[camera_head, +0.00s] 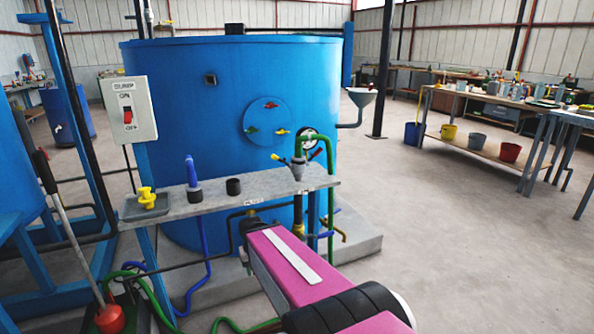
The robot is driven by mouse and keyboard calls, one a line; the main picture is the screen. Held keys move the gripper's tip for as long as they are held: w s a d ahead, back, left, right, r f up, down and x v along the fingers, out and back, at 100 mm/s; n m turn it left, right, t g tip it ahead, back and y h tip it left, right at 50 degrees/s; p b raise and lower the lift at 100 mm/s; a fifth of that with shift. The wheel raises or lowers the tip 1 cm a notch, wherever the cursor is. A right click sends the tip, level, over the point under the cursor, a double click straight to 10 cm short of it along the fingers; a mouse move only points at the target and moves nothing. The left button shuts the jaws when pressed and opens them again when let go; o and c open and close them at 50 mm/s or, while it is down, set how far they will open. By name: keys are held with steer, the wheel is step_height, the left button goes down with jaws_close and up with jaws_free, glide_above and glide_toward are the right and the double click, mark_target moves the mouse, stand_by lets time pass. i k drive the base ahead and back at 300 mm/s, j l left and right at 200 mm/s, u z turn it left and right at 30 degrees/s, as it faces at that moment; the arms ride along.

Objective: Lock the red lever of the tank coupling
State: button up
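The blue tank (190,95) fills the middle of the view. A grey conical coupling (299,172) stands at the right end of the shelf in front of it, below a green hose (327,150). Whether either lever is locked is too small to tell. A small red handle (271,105) also sits on the tank's round plate (262,122). My pink arm reaches below the shelf; I cannot make out my gripper.
The grey shelf (220,205) carries a yellow part (147,197), a blue-handled part (192,180) and a black cup (233,186). A white pump switch box (131,108) hangs at left. Pipes and hoses run below the shelf. The floor at right (450,240) is clear.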

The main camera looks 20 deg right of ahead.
mark_target(319, 150)
steer(key=i+l, duration=0.1)
steer(key=l, duration=1.6)
steer(key=i, duration=0.05)
